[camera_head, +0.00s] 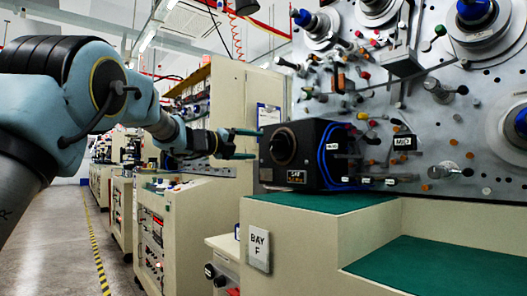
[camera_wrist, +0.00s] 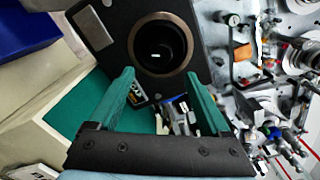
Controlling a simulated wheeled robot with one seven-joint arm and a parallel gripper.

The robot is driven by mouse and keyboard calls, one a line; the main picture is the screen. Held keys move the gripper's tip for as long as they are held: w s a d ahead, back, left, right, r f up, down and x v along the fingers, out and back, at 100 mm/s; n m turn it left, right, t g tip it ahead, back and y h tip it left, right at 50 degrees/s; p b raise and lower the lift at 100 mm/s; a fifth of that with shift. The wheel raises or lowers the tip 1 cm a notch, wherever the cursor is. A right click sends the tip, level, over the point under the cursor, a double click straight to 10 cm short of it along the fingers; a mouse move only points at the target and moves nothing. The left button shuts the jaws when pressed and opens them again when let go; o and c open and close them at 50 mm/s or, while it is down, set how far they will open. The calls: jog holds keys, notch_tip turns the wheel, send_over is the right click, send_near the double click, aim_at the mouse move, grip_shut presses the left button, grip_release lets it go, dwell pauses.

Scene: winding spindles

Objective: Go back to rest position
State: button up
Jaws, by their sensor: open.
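My gripper (camera_head: 256,144) reaches in from the left in the head view. Its two green fingers are apart, with nothing between them. The fingertips are close to the front face of a black box (camera_head: 328,150) with a dark round spindle hub (camera_head: 284,147). In the wrist view, the open fingers of my gripper (camera_wrist: 160,76) point toward the round hub (camera_wrist: 160,45), which lies just beyond the tips. I cannot tell whether the tips touch the box.
The box stands on a green-topped bench (camera_head: 305,203) labelled BAY F. Behind it, a grey panel (camera_head: 400,100) carries several spindles, pegs and knobs. A tall beige cabinet (camera_head: 233,110) stands behind my gripper. An aisle (camera_head: 70,240) is clear at the lower left.

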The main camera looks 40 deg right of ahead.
jog(key=shift+a, duration=0.95)
jog(key=shift+w, duration=0.1)
